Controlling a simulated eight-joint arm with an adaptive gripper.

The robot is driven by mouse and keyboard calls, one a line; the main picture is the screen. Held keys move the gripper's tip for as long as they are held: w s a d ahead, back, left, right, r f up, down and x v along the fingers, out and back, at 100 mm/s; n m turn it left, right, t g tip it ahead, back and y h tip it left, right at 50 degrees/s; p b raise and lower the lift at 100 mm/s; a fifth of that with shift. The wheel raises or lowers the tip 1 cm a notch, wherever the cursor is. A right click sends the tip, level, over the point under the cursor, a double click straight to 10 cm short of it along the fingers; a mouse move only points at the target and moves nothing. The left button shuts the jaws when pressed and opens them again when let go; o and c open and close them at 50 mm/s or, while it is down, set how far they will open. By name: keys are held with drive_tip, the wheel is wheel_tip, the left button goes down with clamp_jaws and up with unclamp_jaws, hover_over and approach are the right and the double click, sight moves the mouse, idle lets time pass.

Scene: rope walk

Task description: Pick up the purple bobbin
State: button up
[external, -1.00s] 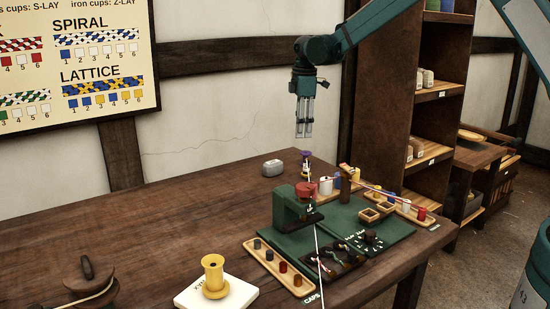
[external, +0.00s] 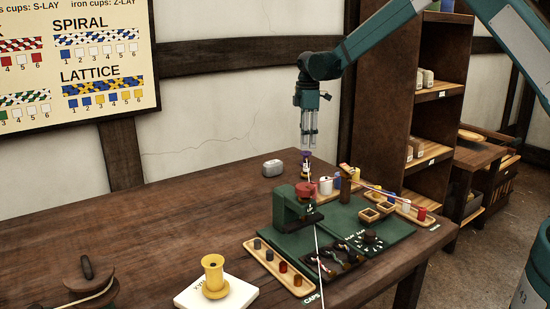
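My gripper (external: 309,146) points straight down just above the bobbin in the external view. Its two fingers show a gap between them, so it looks open and empty. Whether the fingertips reach around the bobbin's top or stay above it, I cannot tell.
A grey metal object (external: 272,168) sits to the bobbin's left. A yellow spool (external: 214,278) stands at the front. The left of the table (external: 160,225) is mostly clear.

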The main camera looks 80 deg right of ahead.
sight(306, 153)
drive_tip(key=shift+f, duration=0.6)
drive_tip(key=shift+f, duration=0.15)
drive_tip(key=shift+f, duration=2.45)
drive_tip(key=c, duration=0.4)
drive_tip(key=shift+r, duration=0.1)
drive_tip(key=shift+r, duration=4.9)
